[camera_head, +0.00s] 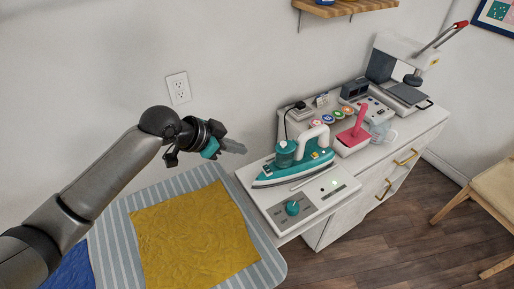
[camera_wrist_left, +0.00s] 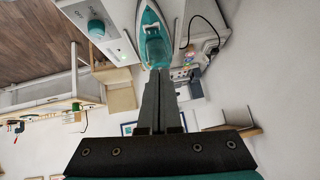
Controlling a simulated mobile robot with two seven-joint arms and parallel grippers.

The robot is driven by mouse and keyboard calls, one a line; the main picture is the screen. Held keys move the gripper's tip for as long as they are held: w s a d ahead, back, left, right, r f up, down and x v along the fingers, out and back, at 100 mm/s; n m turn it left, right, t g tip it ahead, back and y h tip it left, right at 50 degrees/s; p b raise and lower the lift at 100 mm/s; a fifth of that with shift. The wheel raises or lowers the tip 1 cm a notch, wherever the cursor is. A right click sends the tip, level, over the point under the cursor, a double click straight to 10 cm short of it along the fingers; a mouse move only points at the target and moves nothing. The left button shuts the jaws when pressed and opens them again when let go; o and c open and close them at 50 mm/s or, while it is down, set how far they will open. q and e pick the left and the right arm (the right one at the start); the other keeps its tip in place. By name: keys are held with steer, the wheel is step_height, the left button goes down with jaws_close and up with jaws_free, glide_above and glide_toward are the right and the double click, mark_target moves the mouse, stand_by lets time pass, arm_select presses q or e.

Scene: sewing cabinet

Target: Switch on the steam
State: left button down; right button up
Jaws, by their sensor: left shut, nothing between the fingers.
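A teal and white steam iron (camera_head: 294,160) rests on a white steam station (camera_head: 331,200) on the cabinet. The station's front panel has a teal knob (camera_head: 292,207) at its left and a small lit green light (camera_head: 334,183) at its right. My left gripper (camera_head: 238,148) is shut and empty, in the air to the left of the iron, apart from it. In the left wrist view the shut fingers (camera_wrist_left: 160,100) point up towards the iron (camera_wrist_left: 153,38), with the teal knob (camera_wrist_left: 97,28) to the left. My right gripper is not in view.
A striped ironing board (camera_head: 265,262) with a yellow cloth (camera_head: 193,236) lies left of the station. Behind the iron stand several coloured discs (camera_head: 326,118), a red-handled item (camera_head: 356,130), a glass jug (camera_head: 382,130) and a white press (camera_head: 402,65). A wooden chair (camera_head: 490,190) stands right.

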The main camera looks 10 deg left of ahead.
arm_select(q)
steer(key=b, duration=0.1)
glide_above(267, 166)
steer(key=s+a, duration=0.2)
steer(key=f, duration=0.7)
steer(key=shift+s+d, duration=0.1)
steer(key=shift+d, duration=0.15)
step_height(267, 166, down, 2)
steer(key=shift+a+f, duration=0.15)
steer(key=shift+f, duration=0.1)
steer(key=shift+w+a+f+b, duration=0.1)
steer(key=shift+w+f+b, duration=0.15)
steer(key=shift+f, duration=0.45)
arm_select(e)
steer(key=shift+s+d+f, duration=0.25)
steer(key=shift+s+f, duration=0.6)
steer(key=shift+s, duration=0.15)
arm_select(q)
steer(key=shift+a+f+g+b, duration=0.15)
steer(key=shift+f+g+b, duration=0.2)
steer(key=shift+b, duration=0.3)
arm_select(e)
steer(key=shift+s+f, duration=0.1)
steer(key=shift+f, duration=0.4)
